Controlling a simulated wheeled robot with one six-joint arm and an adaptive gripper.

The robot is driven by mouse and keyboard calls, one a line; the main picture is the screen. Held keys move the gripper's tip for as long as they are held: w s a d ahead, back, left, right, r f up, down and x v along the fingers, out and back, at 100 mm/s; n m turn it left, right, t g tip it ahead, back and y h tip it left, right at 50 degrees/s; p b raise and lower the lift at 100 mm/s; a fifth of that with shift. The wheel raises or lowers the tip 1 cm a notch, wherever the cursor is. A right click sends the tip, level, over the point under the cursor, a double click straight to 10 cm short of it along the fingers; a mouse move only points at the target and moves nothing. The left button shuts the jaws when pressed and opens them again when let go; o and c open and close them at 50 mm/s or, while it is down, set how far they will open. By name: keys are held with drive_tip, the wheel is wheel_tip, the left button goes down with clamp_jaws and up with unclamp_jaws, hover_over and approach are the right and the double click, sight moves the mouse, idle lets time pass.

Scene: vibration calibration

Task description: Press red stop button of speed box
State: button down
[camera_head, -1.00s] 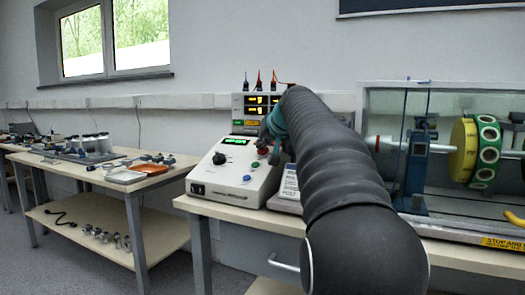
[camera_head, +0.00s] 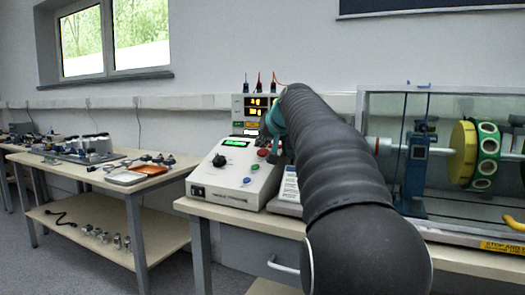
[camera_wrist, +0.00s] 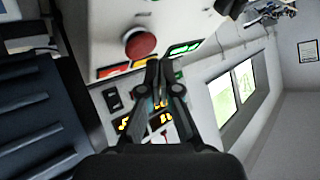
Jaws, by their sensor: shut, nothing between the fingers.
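The speed box (camera_head: 232,188) is a white sloped console on the bench with a green display, a black knob and coloured buttons. Its red stop button (camera_head: 262,152) is near the upper right of the panel, beside my gripper. In the wrist view the round red button (camera_wrist: 140,42) shows just beyond and left of my fingertips, with a gap in the picture. My gripper (camera_wrist: 158,72) is shut and empty, and points at the panel. In the head view my arm hides most of the gripper. I cannot tell whether the fingers touch the panel.
A meter unit with yellow digits (camera_head: 256,106) stands behind the box. A clear-walled rig (camera_head: 460,103) with a yellow disc and green ring is at right. A side table (camera_head: 110,178) at left holds a tray and tools.

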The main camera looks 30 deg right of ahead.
drive_tip(key=shift+r, duration=0.1)
drive_tip(key=r+p, duration=0.1)
drive_tip(key=s+a+r+p, duration=0.1)
drive_tip(key=r, duration=0.1)
drive_tip(key=r+p, duration=0.1)
drive_tip(key=shift+s+a+r, duration=0.15)
drive_tip(key=shift+s+a, duration=0.05)
drive_tip(key=shift+a, duration=0.15)
idle(0.8)
drive_tip(key=s+a+f+n+g, duration=0.1)
drive_tip(key=s+a+f+g, duration=0.1)
drive_tip(key=s+a+f, duration=0.5)
drive_tip(key=s+a+f+n+g, duration=0.1)
drive_tip(key=s+a+f, duration=0.3)
drive_tip(key=s+f, duration=0.4)
drive_tip(key=s+a+f+n+g, duration=0.1)
drive_tip(key=s+a+f, duration=0.3)
drive_tip(key=s+f, duration=0.5)
drive_tip(key=s+a+f+n+g, duration=0.1)
drive_tip(key=s+a+f, duration=0.3)
drive_tip(key=s+f, duration=0.4)
drive_tip(key=s+g, duration=0.1)
drive_tip(key=s, duration=0.3)
drive_tip(key=shift+s+f+y, duration=0.3)
drive_tip(key=shift+f, duration=0.1)
